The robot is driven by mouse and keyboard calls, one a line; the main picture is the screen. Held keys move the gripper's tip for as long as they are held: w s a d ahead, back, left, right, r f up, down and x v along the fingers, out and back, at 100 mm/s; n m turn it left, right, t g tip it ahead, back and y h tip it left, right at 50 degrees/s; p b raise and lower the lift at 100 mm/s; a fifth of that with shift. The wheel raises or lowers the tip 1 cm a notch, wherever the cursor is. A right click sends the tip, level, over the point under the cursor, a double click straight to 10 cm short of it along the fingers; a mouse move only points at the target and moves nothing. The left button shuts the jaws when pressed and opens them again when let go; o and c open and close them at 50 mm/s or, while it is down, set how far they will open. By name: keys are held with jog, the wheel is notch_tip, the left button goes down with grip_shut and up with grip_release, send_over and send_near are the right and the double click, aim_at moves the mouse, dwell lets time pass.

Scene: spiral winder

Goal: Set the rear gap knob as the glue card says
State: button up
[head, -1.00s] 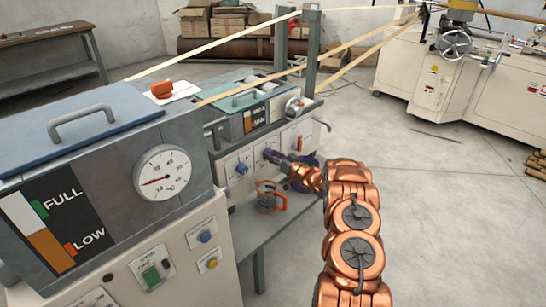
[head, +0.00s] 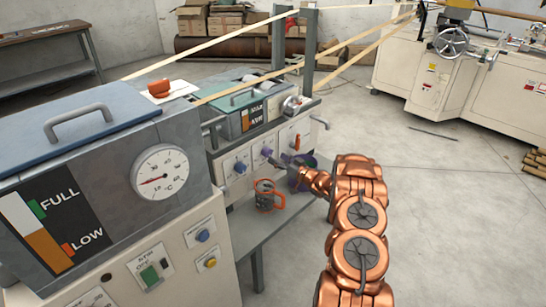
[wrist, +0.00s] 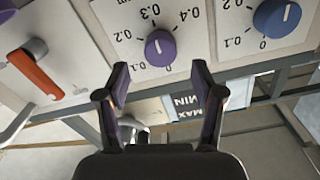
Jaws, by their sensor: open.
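A purple knob (wrist: 160,47) sits on a white dial plate in the wrist view, with 0.2, 0.3 and 0.4 legible around it. A blue knob (wrist: 276,17) on a similar plate is to its right. In the head view the purple knob (head: 267,153) is between the blue knob (head: 240,168) and an orange lever (head: 297,142). My gripper (wrist: 160,85) is open and empty, its fingertips short of the purple knob and apart from it. The purple knob's pointer reading is unclear. A white card (head: 183,90) lies on top of the machine; its text is not legible.
A grey mug with an orange handle (head: 265,195) stands on the grey shelf below the knobs, close under my gripper. A tank with a dial gauge (head: 160,172) is at the left. Open floor (head: 440,220) lies to the right.

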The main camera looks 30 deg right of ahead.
jog(key=v, duration=0.7)
jog(key=shift+s, duration=0.25)
dwell(0.4)
